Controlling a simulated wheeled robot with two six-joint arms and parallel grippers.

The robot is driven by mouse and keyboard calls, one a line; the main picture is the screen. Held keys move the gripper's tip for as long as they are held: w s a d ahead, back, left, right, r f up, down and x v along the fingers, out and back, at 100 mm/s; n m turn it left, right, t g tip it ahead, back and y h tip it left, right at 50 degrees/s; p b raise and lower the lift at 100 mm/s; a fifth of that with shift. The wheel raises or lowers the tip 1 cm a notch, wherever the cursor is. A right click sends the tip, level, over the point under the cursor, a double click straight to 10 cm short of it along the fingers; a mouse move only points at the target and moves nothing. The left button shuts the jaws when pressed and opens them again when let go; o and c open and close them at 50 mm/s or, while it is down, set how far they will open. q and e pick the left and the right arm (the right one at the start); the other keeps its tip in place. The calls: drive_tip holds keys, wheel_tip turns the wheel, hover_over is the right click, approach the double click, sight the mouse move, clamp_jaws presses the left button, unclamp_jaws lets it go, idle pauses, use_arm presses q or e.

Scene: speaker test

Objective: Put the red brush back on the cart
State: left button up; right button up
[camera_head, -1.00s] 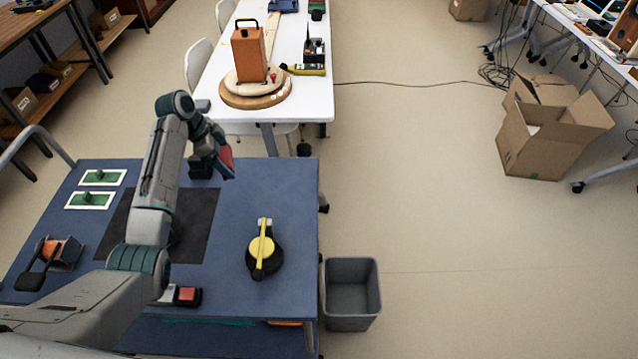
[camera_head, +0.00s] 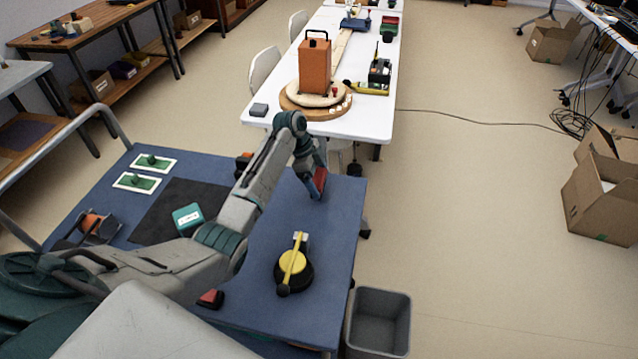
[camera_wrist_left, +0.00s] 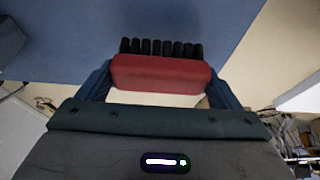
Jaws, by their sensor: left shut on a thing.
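The red brush (camera_wrist_left: 160,74) is held between my left gripper's fingers (camera_wrist_left: 160,85), with its black bristles pointing away from the palm in the left wrist view. In the head view the red brush (camera_head: 320,180) is in my left gripper (camera_head: 314,188), tilted, near the far right corner of the blue-topped cart (camera_head: 335,235). From here I cannot tell whether the brush touches the cart top. The gripper is shut on it. My right gripper is not in view.
A black and yellow round tool (camera_head: 293,266) sits on the cart's right part. A teal device (camera_head: 188,218) lies on the dark mat (camera_head: 160,215). A red and black item (camera_head: 210,299) is near the front edge. A grey bin (camera_head: 380,320) and a white table (camera_head: 370,118) stand close by.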

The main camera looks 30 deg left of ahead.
use_arm(q)
wheel_tip(320, 180, down, 2)
drive_tip(key=shift+f, duration=0.25)
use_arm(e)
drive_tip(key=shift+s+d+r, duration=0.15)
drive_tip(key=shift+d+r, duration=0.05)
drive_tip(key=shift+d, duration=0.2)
use_arm(q)
drive_tip(key=shift+f, duration=0.15)
drive_tip(key=o, duration=0.7)
drive_tip(key=shift+c, duration=0.2)
drive_tip(key=shift+o, duration=0.2)
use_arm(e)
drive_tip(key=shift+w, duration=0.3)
